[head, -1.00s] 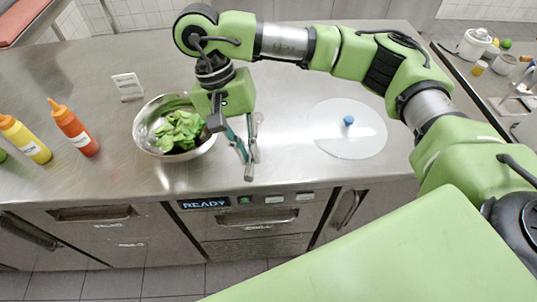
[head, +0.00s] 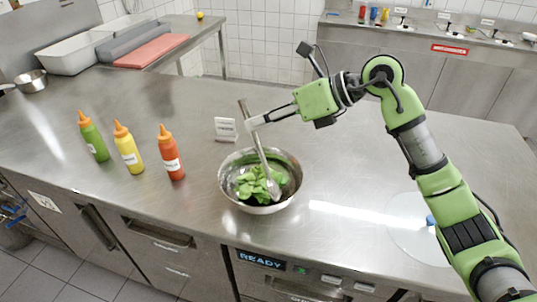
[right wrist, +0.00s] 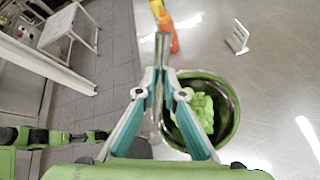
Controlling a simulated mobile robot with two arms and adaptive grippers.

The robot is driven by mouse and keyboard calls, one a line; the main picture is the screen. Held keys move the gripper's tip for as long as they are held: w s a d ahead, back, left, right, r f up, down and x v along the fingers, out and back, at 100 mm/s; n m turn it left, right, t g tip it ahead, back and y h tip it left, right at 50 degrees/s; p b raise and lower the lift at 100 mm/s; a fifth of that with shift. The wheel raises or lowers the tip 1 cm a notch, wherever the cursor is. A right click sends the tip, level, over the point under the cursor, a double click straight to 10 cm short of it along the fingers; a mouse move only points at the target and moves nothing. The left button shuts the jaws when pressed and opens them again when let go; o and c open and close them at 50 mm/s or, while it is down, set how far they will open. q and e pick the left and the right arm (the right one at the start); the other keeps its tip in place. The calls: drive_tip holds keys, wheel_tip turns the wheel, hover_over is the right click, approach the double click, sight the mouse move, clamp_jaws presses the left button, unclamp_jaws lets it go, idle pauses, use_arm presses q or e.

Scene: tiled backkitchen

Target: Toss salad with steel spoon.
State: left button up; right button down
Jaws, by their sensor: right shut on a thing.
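A steel bowl (head: 229,193) stands on the steel counter with green salad leaves (head: 250,184) in it; the bowl also shows in the right wrist view (right wrist: 232,132). My right gripper (head: 256,122) is shut on the steel spoon (head: 259,150) by its upper handle. The spoon slants down into the bowl, its head at the leaves on the right side. I cannot tell how deep it sits. In the right wrist view the teal fingers of my right gripper (right wrist: 163,65) close together and partly cover the spoon and bowl. My left gripper is out of view.
Green (head: 93,138), yellow (head: 128,148) and red (head: 171,153) bottles stand left of the bowl. A small white sign (head: 226,128) stands behind it. A clear round lid (head: 405,240) lies at the right, partly behind my arm. The counter between bowl and lid is clear.

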drive_tip(key=w+d+r+m+t+h, duration=0.2)
drive_tip(key=w+d+r+m+t, duration=0.1)
drive_tip(key=w+r+m+t, duration=0.4)
wheel_tip(320, 180, down, 15)
drive_tip(key=n+t+b, duration=0.1)
drive_tip(key=b, duration=0.9)
drive_tip(key=shift+w+d, duration=0.15)
drive_tip(key=shift+w, duration=0.1)
